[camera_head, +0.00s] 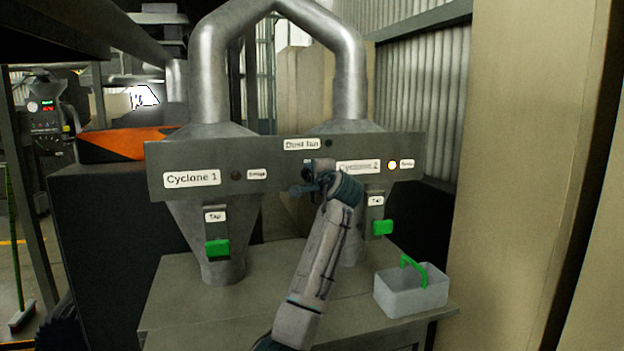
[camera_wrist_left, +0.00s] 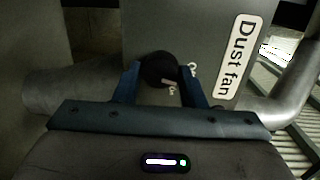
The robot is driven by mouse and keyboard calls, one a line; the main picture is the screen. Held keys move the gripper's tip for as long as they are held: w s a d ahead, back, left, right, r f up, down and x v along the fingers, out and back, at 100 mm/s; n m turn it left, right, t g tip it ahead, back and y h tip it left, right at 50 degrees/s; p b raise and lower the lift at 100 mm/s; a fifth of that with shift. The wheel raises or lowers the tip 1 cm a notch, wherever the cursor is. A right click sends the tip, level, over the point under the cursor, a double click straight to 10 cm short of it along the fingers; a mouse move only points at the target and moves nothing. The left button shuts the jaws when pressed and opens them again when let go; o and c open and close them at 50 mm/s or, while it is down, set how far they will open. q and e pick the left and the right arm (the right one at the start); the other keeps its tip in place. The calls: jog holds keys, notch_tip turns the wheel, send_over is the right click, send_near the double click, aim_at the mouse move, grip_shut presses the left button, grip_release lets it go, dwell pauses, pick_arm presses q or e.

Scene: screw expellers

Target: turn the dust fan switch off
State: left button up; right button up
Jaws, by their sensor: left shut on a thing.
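The dust fan switch is a round black knob (camera_wrist_left: 160,68) on the grey panel, next to the "Dust fan" label (camera_wrist_left: 240,58) in the left wrist view. My left gripper (camera_wrist_left: 158,84) is shut on this knob, one blue finger on each side of it. Small white marks sit beside the knob but are too small to read. In the head view my left gripper (camera_head: 312,187) is at the middle of the panel (camera_head: 270,150) and mostly hides the knob. The dust fan lamp (camera_head: 328,143) beside its label looks dark. My right gripper is not in view.
Green-handled taps (camera_head: 217,248) (camera_head: 382,227) hang below the panel on both sides. A grey bin with a green handle (camera_head: 411,290) stands on the table (camera_head: 195,305) at right.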

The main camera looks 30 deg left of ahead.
pick_arm(q)
jog(key=shift+r+n, duration=0.15)
jog(key=shift+n, duration=0.95)
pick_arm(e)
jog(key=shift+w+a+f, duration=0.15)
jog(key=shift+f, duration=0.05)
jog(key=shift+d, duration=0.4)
pick_arm(q)
jog(key=o, duration=1)
jog(key=shift+c, duration=0.2)
jog(key=b+v, duration=0.3)
jog(key=v, duration=0.7)
jog(key=shift+s+d, duration=0.2)
jog(key=shift+s, duration=0.15)
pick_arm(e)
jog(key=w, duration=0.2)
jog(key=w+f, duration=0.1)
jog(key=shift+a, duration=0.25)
